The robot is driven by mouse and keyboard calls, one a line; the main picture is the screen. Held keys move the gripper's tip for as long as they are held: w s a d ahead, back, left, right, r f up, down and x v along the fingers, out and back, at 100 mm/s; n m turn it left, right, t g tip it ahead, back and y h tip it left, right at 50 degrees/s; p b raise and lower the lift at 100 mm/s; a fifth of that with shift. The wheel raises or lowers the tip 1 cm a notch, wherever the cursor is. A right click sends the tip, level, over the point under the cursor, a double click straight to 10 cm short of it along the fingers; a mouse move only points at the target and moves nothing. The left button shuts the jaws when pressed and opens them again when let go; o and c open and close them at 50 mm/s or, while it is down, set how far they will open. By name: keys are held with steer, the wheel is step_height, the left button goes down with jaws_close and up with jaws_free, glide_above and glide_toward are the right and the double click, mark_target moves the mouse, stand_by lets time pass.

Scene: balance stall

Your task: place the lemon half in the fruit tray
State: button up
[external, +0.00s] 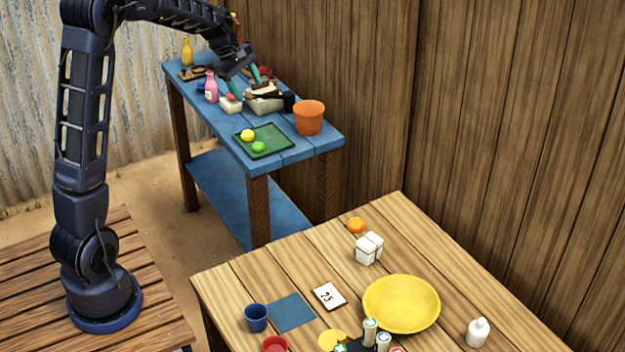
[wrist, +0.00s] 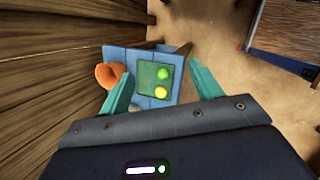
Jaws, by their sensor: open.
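The green fruit tray (external: 272,148) lies near the front end of the blue table; it also shows in the wrist view (wrist: 146,82). A small yellow round piece (external: 248,134), which looks like the lemon half, sits at the tray's left corner; it also shows in the wrist view (wrist: 160,92). I cannot make out a cut face. A green round fruit (external: 258,147) rests in the tray beside it. My gripper (external: 246,85) is open and empty above the blue table, behind the tray and apart from it. Its spread fingers (wrist: 160,76) frame the tray in the wrist view.
An orange bucket (external: 309,117) stands right of the tray. A pink bottle (external: 211,87), a yellow bottle (external: 187,51) and clutter stand farther back. The plank wall (external: 330,60) rises close beside the blue table. A wooden table (external: 240,275) with a yellow plate (external: 402,303) is in front.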

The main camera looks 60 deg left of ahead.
steer(key=s+d+r+m, duration=0.5)
steer(key=s+d, duration=0.2)
steer(key=d, duration=0.3)
steer(key=s+d+r+m, duration=0.5)
steer(key=s+d, duration=0.3)
steer(key=d, duration=0.3)
steer(key=s+d+m, duration=0.3)
steer(key=s, duration=0.3)
steer(key=s+d+f+m+y, duration=0.1)
steer(key=s+d+m, duration=0.2)
steer(key=s, duration=0.3)
steer(key=s+d+m+t+y, duration=0.1)
steer(key=s+d+m, duration=0.2)
steer(key=s+m, duration=0.2)
steer(key=shift+s+d+f, duration=0.25)
steer(key=shift+s+f, duration=0.15)
steer(key=shift+s, duration=0.45)
